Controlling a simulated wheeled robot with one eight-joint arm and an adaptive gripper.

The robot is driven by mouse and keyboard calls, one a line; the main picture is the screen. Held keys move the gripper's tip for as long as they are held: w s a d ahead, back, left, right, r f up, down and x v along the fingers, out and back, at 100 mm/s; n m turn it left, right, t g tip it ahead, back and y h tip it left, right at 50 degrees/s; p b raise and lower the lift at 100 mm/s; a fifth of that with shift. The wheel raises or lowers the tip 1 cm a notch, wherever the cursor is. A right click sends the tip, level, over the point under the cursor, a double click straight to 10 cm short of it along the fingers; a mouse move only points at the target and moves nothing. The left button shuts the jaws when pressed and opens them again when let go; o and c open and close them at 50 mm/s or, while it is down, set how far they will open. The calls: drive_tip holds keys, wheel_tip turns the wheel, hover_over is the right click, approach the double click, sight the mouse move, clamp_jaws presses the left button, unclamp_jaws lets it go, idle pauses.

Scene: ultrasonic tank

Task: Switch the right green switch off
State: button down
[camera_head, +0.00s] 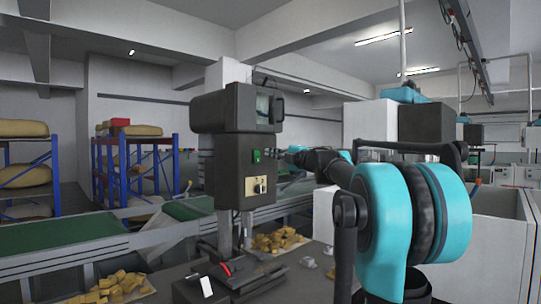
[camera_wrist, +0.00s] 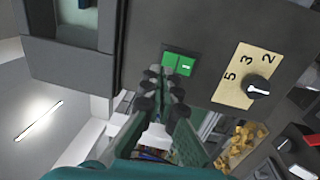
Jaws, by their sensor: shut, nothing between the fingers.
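The green switch (camera_head: 257,156) is on the front of a dark machine box (camera_head: 227,170). In the wrist view the green switch (camera_wrist: 178,64) shows as two green halves side by side; the right half (camera_wrist: 186,67) carries a light mark. My gripper (camera_wrist: 164,79) is shut and empty, its fingertips just below the switch in the wrist picture. I cannot tell whether they touch it. In the head view my gripper (camera_head: 288,152) is small and just right of the switch, at about its height. Its fingertips are hard to make out there.
A beige dial plate (camera_head: 256,186) with a black knob (camera_wrist: 258,88) sits beside the switch. Yellow pieces (camera_head: 277,241) lie below the machine. A green conveyor (camera_head: 60,240) runs at left, with blue racks (camera_head: 135,160) behind. A pale cabinet (camera_head: 495,235) stands at right.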

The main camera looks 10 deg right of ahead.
drive_tip(key=r+v, duration=0.2)
drive_tip(key=v, duration=0.6)
drive_tip(key=shift+s+d, duration=0.25)
